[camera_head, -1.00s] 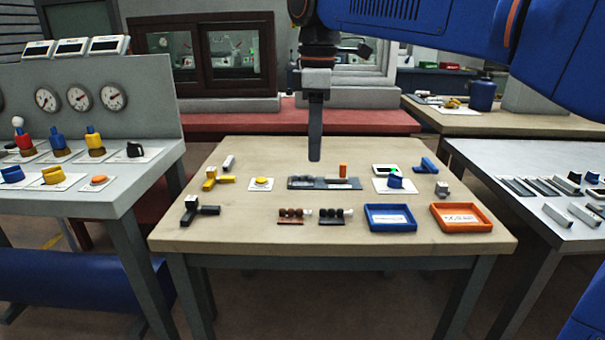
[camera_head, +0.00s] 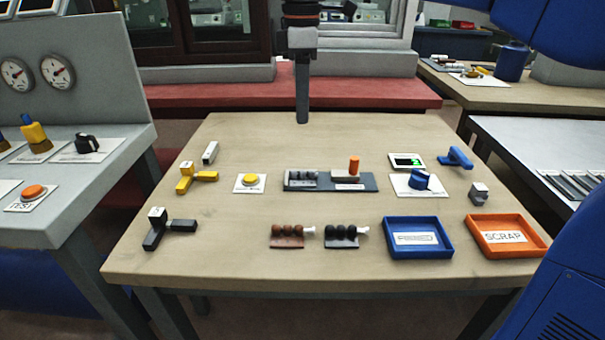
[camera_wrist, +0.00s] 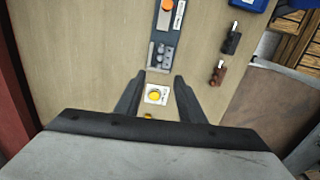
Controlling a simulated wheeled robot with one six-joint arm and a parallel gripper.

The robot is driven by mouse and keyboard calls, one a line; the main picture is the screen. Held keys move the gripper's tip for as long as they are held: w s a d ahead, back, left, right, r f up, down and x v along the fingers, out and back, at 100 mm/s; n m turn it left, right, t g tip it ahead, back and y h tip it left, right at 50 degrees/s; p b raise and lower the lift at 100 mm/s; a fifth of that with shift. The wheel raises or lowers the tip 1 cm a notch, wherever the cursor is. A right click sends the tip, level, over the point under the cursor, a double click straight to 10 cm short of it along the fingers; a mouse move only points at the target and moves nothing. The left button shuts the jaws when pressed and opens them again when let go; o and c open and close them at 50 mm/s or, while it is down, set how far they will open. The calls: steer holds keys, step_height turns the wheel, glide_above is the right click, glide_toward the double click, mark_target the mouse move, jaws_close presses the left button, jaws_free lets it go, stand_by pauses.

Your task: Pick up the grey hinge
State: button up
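The grey hinge (camera_head: 301,177) appears to be the knuckled grey piece at the left end of a dark grey fixture (camera_head: 327,186) on the wooden table. In the wrist view it shows as a grey piece (camera_wrist: 160,57) at the near end of the fixture, just beyond my fingertips. My gripper (camera_head: 302,117) points down above the back of the table in the head view. In the wrist view my gripper (camera_wrist: 159,78) has its two fingers wide apart with nothing between them. A yellow button (camera_wrist: 156,95) shows below, in the gap.
An orange peg (camera_head: 353,165) stands on the fixture's right part. Brown (camera_head: 287,236) and black (camera_head: 342,235) hinges lie in front. Blue (camera_head: 418,251) and orange SCRAP (camera_head: 506,248) trays stand at front right. Yellow (camera_head: 194,180) and black (camera_head: 162,232) handled parts are at left.

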glide_above(305, 171)
steer(key=f, duration=0.9)
steer(key=shift+a+f, duration=0.35)
steer(key=shift+d+f, duration=0.15)
steer(key=shift+f, duration=1.2)
steer(key=shift+d+f, duration=0.15)
steer(key=shift+f, duration=1.15)
jaws_close()
